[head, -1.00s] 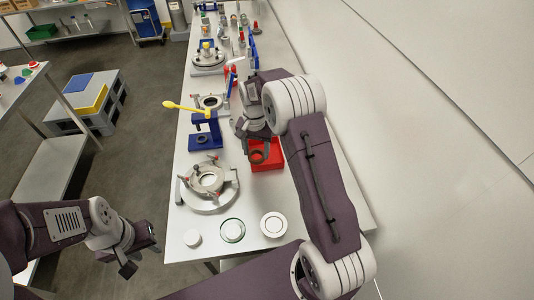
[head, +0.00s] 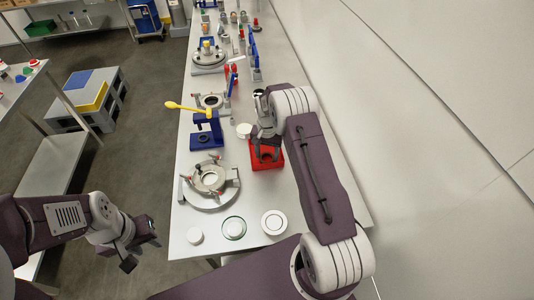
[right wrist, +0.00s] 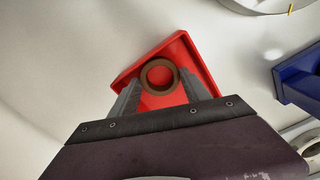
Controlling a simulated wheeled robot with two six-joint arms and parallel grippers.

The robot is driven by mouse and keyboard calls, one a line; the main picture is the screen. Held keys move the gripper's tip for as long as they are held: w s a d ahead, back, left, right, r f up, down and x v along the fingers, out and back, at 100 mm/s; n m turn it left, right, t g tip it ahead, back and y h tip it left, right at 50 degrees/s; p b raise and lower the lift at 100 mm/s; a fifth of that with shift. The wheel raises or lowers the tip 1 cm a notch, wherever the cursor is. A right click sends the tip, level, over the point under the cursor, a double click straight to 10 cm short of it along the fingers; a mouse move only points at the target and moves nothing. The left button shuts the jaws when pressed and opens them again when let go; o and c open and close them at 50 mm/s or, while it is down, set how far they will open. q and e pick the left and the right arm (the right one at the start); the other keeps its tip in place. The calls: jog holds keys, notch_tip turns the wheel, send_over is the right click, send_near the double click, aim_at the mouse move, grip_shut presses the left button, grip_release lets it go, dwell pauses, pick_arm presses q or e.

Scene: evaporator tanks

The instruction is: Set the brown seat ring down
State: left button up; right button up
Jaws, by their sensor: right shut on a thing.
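The brown seat ring (right wrist: 159,76) shows in the right wrist view between the fingertips of my right gripper (right wrist: 160,82), which is shut on it. It appears over the floor of a red tray (right wrist: 196,62); I cannot tell whether it touches the floor. In the head view my right gripper (head: 267,150) is over the red tray (head: 276,163) and mostly hides the ring. My left gripper (head: 141,252) is open and empty, off the table's left side.
A blue stand with a yellow lever (head: 206,125) and a grey ring fixture with red-tipped clamps (head: 210,183) stand left of the tray. A white round piece (head: 244,130) is close by. Several white discs lie at the table's near end, including a flanged one (head: 274,222).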

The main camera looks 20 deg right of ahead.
aim_at(267, 158)
jog(key=shift+f, duration=0.2)
jog(key=o, duration=1.3)
jog(key=shift+r, duration=0.1)
jog(key=shift+o, duration=0.4)
jog(key=shift+r, duration=0.45)
notch_tip(267, 158, up, 12)
jog(key=f+b, duration=0.1)
jog(key=b, duration=0.1)
jog(key=s+a+n, duration=0.3)
jog(key=s+a, duration=0.1)
jog(key=s, duration=0.7)
jog(key=s+a+n+t, duration=0.1)
jog(key=s+a+n, duration=0.3)
jog(key=s, duration=0.8)
jog(key=shift+s+f, duration=0.15)
jog(key=shift+f, duration=0.3)
